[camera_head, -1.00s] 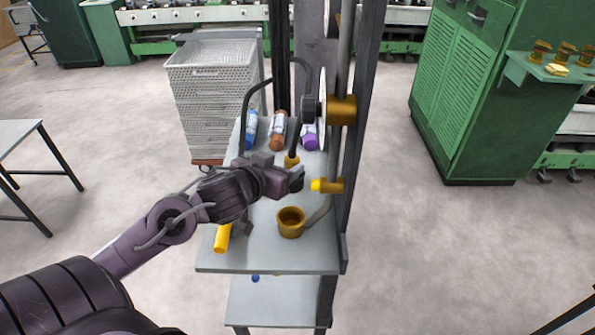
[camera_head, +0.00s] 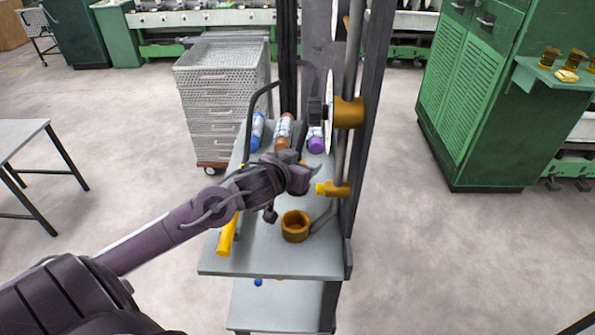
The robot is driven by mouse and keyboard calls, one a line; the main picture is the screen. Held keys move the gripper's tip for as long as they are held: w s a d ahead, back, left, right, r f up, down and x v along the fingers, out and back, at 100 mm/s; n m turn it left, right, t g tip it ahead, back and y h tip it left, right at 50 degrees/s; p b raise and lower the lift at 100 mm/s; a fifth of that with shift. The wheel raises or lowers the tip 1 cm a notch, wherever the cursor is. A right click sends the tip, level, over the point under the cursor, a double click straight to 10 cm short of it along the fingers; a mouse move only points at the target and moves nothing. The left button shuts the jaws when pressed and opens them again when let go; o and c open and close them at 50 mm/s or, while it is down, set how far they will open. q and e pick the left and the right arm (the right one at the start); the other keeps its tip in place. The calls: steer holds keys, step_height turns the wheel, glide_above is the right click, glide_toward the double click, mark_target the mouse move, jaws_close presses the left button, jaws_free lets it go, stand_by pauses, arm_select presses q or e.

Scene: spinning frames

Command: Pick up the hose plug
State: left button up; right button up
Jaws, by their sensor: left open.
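A black hose (camera_head: 262,90) arches over the shelf stand. The yellow plug at its end is now mostly hidden behind my left gripper, so I cannot tell whether the fingers touch it. My left gripper (camera_head: 301,178) is open over the grey shelf (camera_head: 270,262), in front of the spools. A brass fitting (camera_head: 338,189) with a yellow tip sticks out from the post just right of the gripper. A brass cup (camera_head: 295,228) stands on the shelf below the gripper. My right gripper is not in view.
A yellow cylinder (camera_head: 228,234) lies at the shelf's left edge. Blue (camera_head: 257,133), brown (camera_head: 283,132) and purple (camera_head: 316,141) spools lie at the back. A dark post (camera_head: 367,130) borders the shelf on the right. A stack of crates (camera_head: 220,100) stands behind left.

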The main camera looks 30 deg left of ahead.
arm_select(q)
steer(key=shift+c, duration=0.5)
steer(key=c, duration=1)
